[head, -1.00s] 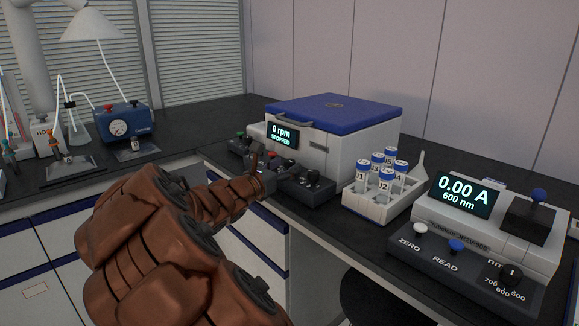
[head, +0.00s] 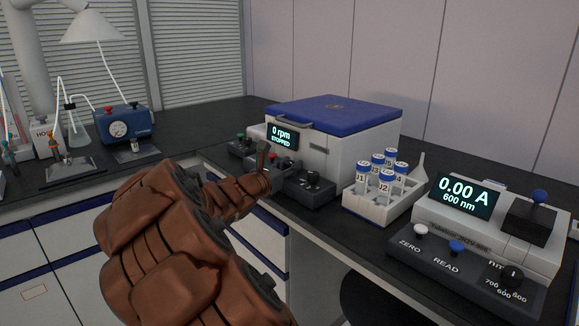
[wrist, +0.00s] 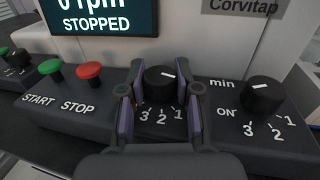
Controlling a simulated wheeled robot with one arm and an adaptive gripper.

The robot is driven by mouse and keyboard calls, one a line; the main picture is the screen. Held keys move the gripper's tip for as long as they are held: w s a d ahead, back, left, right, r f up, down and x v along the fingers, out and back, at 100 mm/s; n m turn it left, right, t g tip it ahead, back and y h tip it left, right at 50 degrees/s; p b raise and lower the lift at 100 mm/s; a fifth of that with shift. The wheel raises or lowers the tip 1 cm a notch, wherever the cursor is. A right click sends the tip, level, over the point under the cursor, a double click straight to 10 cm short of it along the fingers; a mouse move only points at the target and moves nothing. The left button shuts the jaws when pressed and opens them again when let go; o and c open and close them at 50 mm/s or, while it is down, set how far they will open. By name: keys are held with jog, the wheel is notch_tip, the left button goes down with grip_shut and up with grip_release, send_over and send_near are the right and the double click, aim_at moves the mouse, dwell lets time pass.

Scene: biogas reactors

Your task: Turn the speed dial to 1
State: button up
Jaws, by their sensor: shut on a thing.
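The centrifuge (head: 335,135) stands on the bench with a blue lid and a display reading 0 rpm STOPPED. In the wrist view, a black dial (wrist: 159,83) with a white mark has the numbers 3, 2, 1 below it; its upper label is hidden. The mark lies at the dial's upper right, away from the numbers. My gripper (wrist: 160,92) is shut on this dial, one finger on each side. In the head view my gripper (head: 270,168) is at the front panel and hides this dial. A second dial (wrist: 264,94), marked min and ON, is to the right, untouched.
Green START (wrist: 54,74) and red STOP (wrist: 89,71) buttons are left of the gripped dial. A rack of capped tubes (head: 365,207) and a photometer (head: 480,235) reading 0.00 A stand to the right. A blue pump (head: 123,122) is at the left.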

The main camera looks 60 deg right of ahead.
grip_shut()
jog(key=p, duration=0.2)
jog(key=shift+w+r+g+p, duration=0.1)
jog(key=shift+r+g+p, duration=0.15)
jog(key=shift+g+p, duration=0.05)
jog(key=m+g+p, duration=0.1)
jog(key=p, duration=0.2)
jog(key=shift+r+m+g+p, duration=0.1)
jog(key=shift+m+g+p, duration=0.2)
jog(key=shift+g+p, duration=0.1)
jog(key=m+g+y+p, duration=0.1)
jog(key=m+g+p, duration=0.2)
jog(key=p, duration=0.3)
jog(key=shift+g+y+p, duration=0.4)
jog(key=shift+g, duration=0.3)
jog(key=shift+f+m+g+y+p, duration=0.3)
jog(key=shift+m+g+p, duration=0.1)
jog(key=shift+g+p, duration=0.25)
jog(key=shift+m+g+y+p, duration=0.3)
jog(key=shift+g+p, duration=0.05)
jog(key=shift+p, duration=0.05)
jog(key=o, duration=0.8)
grip_release()
jog(key=shift+c, duration=0.2)
